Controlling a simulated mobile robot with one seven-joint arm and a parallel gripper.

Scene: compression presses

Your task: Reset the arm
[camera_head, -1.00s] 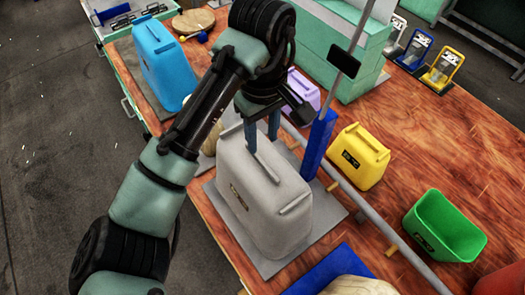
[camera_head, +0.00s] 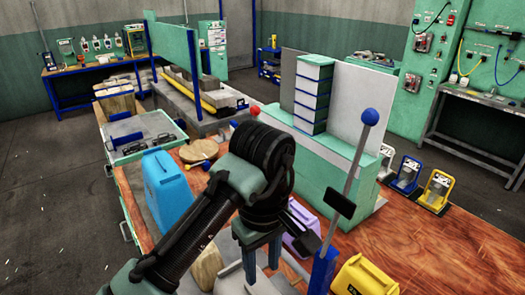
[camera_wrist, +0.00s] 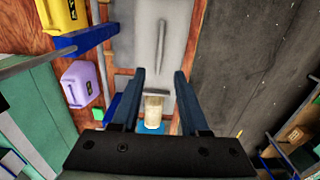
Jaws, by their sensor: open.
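My gripper (camera_head: 262,258) is low in the middle of the head view, pointing down with its two blue fingers apart. In the wrist view its fingers (camera_wrist: 159,76) are open, with nothing held between them. In the head view most of the grey canister is below the frame or behind my arm. My arm crosses the lower middle of the head view.
A blue canister (camera_head: 168,192) stands left of my arm. A lavender canister (camera_head: 301,238), a lever with a blue knob (camera_head: 371,117) and a yellow canister (camera_head: 364,278) stand to the right. A green press housing (camera_head: 325,155) rises behind.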

